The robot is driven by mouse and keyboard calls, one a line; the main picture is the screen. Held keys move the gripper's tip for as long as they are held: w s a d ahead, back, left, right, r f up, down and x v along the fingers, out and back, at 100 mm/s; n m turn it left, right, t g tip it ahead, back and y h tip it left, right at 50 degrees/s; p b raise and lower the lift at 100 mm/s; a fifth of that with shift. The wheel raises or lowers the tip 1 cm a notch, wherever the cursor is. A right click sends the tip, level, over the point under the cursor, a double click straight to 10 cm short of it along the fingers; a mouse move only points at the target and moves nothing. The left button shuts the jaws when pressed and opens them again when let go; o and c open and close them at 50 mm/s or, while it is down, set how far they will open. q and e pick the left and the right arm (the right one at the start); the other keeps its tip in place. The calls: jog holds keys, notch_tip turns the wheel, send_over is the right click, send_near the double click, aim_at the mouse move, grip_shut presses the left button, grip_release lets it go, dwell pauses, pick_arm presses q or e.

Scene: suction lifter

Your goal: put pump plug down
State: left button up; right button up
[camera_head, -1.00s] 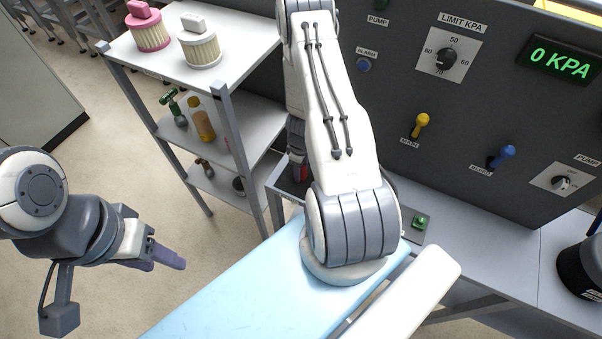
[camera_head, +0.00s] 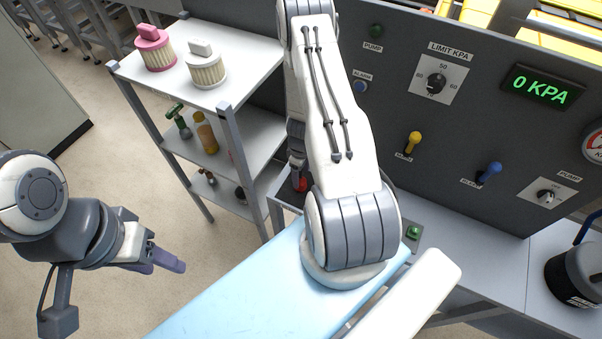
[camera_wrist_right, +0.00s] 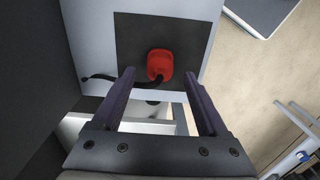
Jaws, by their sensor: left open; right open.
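The red pump plug (camera_wrist_right: 160,64) with its black cable lies on a dark mat (camera_wrist_right: 128,35) on the grey bench top in the right wrist view. My right gripper (camera_wrist_right: 158,82) is open, its two dark fingers apart on either side of the cable, just short of the plug's body. Whether they touch the plug I cannot tell. In the head view a bit of red plug (camera_head: 300,182) shows beside my right arm, which hides most of that gripper. My left gripper (camera_head: 168,263) is open and empty over the floor at the left.
A grey shelf rack (camera_head: 222,98) holds a pink filter (camera_head: 154,52) and a white filter (camera_head: 205,70) on top, bottles below. The control panel (camera_head: 400,100) with knobs and levers stands behind the bench. A light blue surface (camera_head: 245,295) lies in front.

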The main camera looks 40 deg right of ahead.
aim_at(301, 178)
notch_tip(301, 178, up, 7)
jog(key=p, duration=0.5)
jog(key=shift+f, duration=0.15)
jog(key=w+a+r+n+y, duration=0.1)
jog(key=w+a+r, duration=0.1)
jog(key=a+r, duration=0.8)
jog(key=w+a+r, duration=0.2)
jog(key=a+r, duration=0.9)
jog(key=s+a+r+n, duration=0.1)
jog(key=s+a+r, duration=0.8)
jog(key=s+r, duration=0.1)
jog(key=s+a+r, duration=0.1)
jog(key=s+r, duration=0.4)
jog(key=s, duration=0.5)
jog(key=shift+s+n, duration=0.25)
jog(key=shift+n, duration=0.15)
jog(key=shift+a, duration=0.1)
